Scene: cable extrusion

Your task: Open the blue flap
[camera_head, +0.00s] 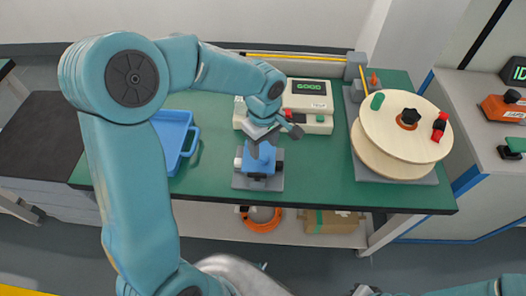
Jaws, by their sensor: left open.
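A small device with a blue flap (262,166) stands on a grey base plate (258,184) near the front edge of the green table. My left gripper (274,136) is directly above and behind it in the picture, with its jaws open and empty. It overlaps the top of the device, so I cannot tell whether a finger touches the flap. The flap's upper part is partly hidden by the gripper. My right arm shows only at the bottom right edge, and its gripper end (366,290) is cut off by the frame.
A white instrument (312,123) with a green display stands just behind the device. A blue tray (168,140) lies to the left. A large wooden reel (384,118) stands on the right. Green table surface (325,170) is free between device and reel.

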